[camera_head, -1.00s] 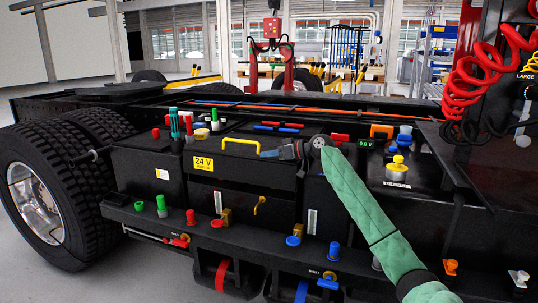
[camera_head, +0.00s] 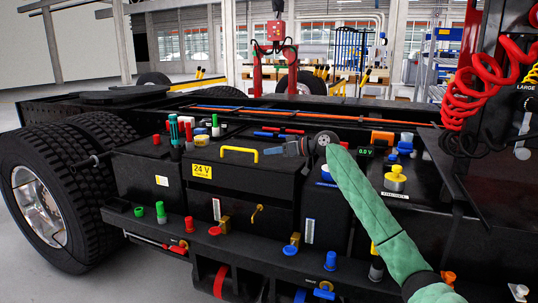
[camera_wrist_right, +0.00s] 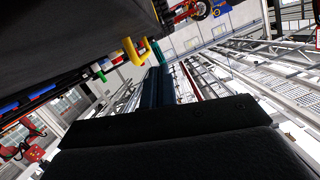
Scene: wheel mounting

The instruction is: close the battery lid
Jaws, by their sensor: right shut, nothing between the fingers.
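The battery box has a black lid (camera_head: 222,176) with a yellow handle (camera_head: 238,152) on top and a yellow 24 V label (camera_head: 202,171). The lid lies roughly flat over the box; I cannot tell whether it is fully seated. My right gripper (camera_head: 288,147) is shut and empty, just right of the handle and apart from it, its fingers pointing left. In the right wrist view its fingers (camera_wrist_right: 158,87) are together, with the yellow handle (camera_wrist_right: 131,50) at upper left beside a large dark surface. My left gripper is not in view.
Coloured caps stand around the box, including green posts (camera_head: 161,212) on the front ledge and a yellow cap (camera_head: 395,179) at right. A truck wheel (camera_head: 45,205) stands at left. Red coiled hoses (camera_head: 480,70) hang at upper right. Frame rails run behind the box.

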